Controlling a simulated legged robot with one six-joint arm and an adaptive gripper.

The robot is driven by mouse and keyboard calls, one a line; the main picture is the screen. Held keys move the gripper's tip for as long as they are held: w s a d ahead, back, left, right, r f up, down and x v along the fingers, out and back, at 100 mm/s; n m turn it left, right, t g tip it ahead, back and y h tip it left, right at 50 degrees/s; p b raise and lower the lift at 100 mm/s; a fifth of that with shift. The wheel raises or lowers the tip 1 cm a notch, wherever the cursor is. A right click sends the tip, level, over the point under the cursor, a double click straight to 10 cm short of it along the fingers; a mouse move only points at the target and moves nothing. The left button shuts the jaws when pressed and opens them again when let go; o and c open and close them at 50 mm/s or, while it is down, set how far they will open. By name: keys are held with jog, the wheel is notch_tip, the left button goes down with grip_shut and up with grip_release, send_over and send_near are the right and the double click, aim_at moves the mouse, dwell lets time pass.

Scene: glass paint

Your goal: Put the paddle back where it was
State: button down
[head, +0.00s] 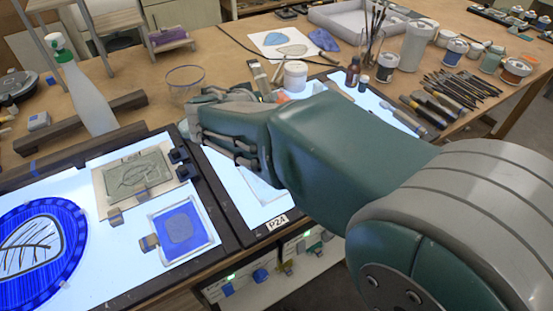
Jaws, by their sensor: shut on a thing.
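My arm reaches in from the right, and my gripper (198,122) is above the left part of the rear light panel (228,178). Its fingers are shut, and the wrist and finger links cover most of what is between them. I cannot make out the paddle clearly. A narrow pale and grey piece (258,75) sticks up just behind the gripper; I cannot tell whether it is part of the paddle or touches the fingers. A bit of orange (282,97) shows behind the wrist, mostly hidden.
A glass bowl (185,82) stands close behind the gripper, with a white jar (295,76) to its right. A spray bottle (85,92) stands left. Framed pieces (145,178) and a blue round glass (35,250) lie on the front light panel. Jars and brushes crowd the right.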

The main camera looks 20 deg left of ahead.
notch_tip(320, 180, up, 10)
jog(key=shift+f, duration=0.2)
dwell(0.4)
jog(key=shift+d, duration=0.1)
